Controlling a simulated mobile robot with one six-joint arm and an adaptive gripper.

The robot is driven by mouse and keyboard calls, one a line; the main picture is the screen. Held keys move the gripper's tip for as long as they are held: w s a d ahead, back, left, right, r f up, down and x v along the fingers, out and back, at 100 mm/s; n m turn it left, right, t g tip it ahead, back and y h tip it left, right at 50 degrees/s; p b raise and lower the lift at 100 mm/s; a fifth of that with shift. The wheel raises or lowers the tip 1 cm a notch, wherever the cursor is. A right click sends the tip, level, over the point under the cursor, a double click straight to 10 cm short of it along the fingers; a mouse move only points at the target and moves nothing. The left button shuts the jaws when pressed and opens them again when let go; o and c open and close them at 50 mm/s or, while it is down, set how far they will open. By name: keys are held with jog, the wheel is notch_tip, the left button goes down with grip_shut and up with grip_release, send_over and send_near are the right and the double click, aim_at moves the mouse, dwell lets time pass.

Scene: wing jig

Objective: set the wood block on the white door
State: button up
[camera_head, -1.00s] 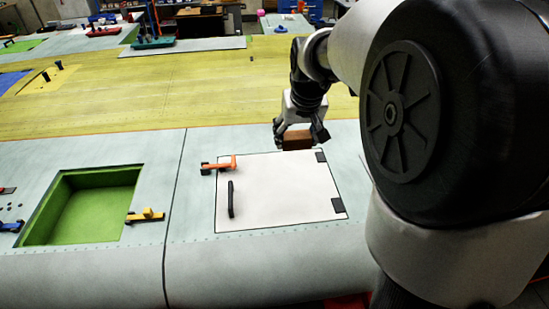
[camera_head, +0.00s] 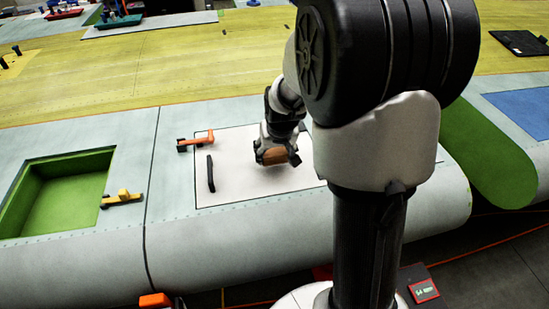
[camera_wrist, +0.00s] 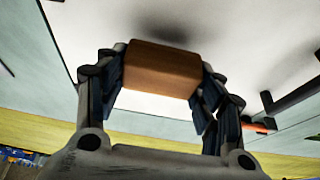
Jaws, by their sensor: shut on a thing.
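The wood block (camera_head: 273,156) is a brown box held between the fingers of my gripper (camera_head: 277,155). In the wrist view the block (camera_wrist: 161,72) sits between both fingers of my gripper (camera_wrist: 158,85), with a dark shadow on the white surface beyond it. The white door (camera_head: 233,187) is a flat panel with a black handle (camera_head: 211,174) near its left side. The block is over the door's right part, apparently a little above it. My arm hides the door's right edge.
An orange clamp (camera_head: 196,141) sits at the door's upper left corner. A green recess (camera_head: 65,195) with a yellow clamp (camera_head: 122,198) lies to the left. The door's left and middle parts are clear apart from the handle.

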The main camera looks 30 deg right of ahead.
jog(key=shift+f, duration=1.05)
jog(key=shift+f+b, duration=0.2)
jog(key=shift+b, duration=0.15)
jog(key=o, duration=1)
jog(key=shift+o, duration=0.2)
jog(key=shift+r, duration=0.1)
